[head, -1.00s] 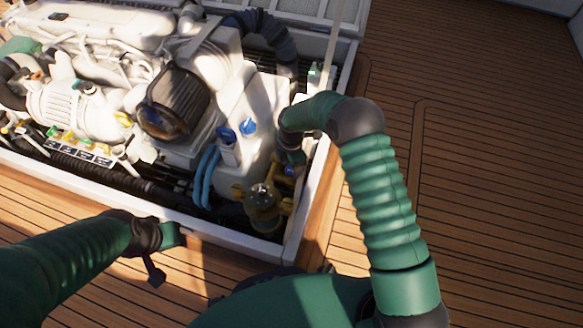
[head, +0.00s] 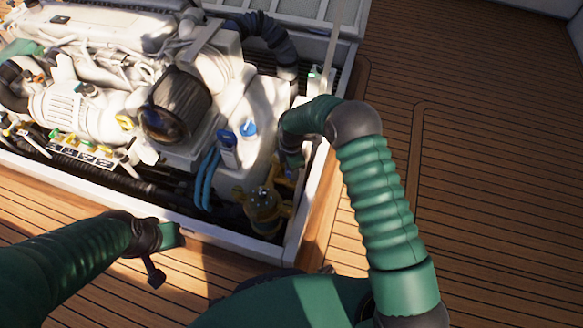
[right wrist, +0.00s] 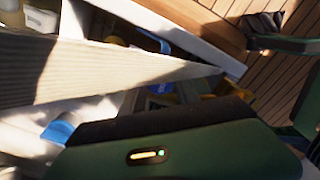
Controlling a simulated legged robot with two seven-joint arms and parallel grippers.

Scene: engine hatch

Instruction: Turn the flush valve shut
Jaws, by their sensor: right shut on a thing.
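My right gripper (head: 291,160) is down in the right corner of the engine hatch, shut on the flush valve's handle. Its jaws and wrist hide most of that handle. Yellow valve parts (head: 282,181) show just below the jaws. A brass-coloured fitting (head: 263,206) stands in front of them. In the right wrist view a dark jaw pad crosses the picture, and a blue part (right wrist: 161,88) shows beyond it. My left gripper (head: 168,236) is over the deck outside the hatch, away from the valve; I cannot tell whether its jaws are apart.
The white hatch rim (head: 297,232) runs close beside my right gripper. The white engine (head: 100,45), a dark round filter (head: 175,105), blue hoses (head: 207,180) and a blue cap (head: 249,128) crowd its left. The wooden deck (head: 490,190) to the right is clear.

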